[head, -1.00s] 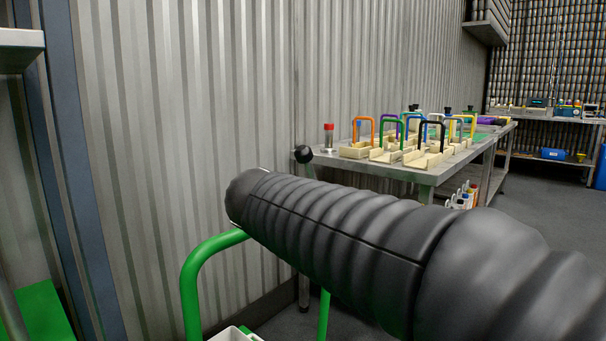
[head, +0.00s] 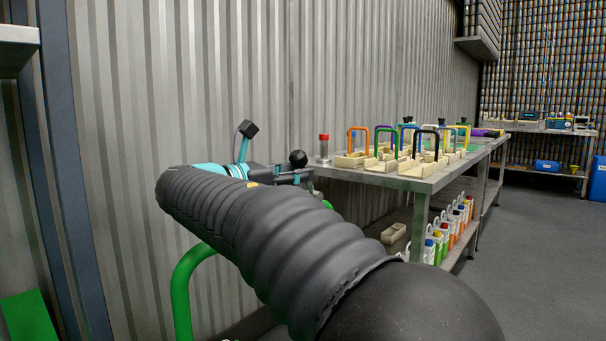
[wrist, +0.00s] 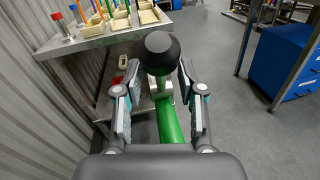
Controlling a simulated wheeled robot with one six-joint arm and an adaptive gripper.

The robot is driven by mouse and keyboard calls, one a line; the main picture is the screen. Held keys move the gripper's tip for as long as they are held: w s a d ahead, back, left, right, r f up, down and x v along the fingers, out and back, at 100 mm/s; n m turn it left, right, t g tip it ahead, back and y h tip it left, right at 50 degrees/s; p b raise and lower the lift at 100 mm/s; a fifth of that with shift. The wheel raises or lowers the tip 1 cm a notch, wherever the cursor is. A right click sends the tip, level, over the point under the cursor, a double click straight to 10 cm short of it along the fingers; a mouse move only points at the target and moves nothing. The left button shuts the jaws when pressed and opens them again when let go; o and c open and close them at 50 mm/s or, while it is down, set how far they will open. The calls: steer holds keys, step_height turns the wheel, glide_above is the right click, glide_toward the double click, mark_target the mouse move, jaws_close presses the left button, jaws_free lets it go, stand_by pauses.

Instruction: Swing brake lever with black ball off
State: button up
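The black ball (head: 298,158) tops the brake lever and stands in front of the near end of the metal table in the head view. My gripper (wrist: 159,70) is open, with one finger on each side of the ball and lever. The fingertips are close to the ball; I cannot tell whether they touch it. In the head view my gripper (head: 292,176) is at the ball, partly behind my black-sleeved arm, which hides most of the lever.
A green tubular frame (head: 188,285) stands below my arm. The metal table (head: 425,183) holds several coloured-handled trays, with bottles on its lower shelf. A corrugated wall (head: 215,80) runs close on the left. Open floor (head: 540,260) lies to the right.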

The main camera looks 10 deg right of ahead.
steer(key=shift+x, duration=1.15)
jaws_close()
steer(key=shift+s+r, duration=0.1)
steer(key=shift+r, duration=0.1)
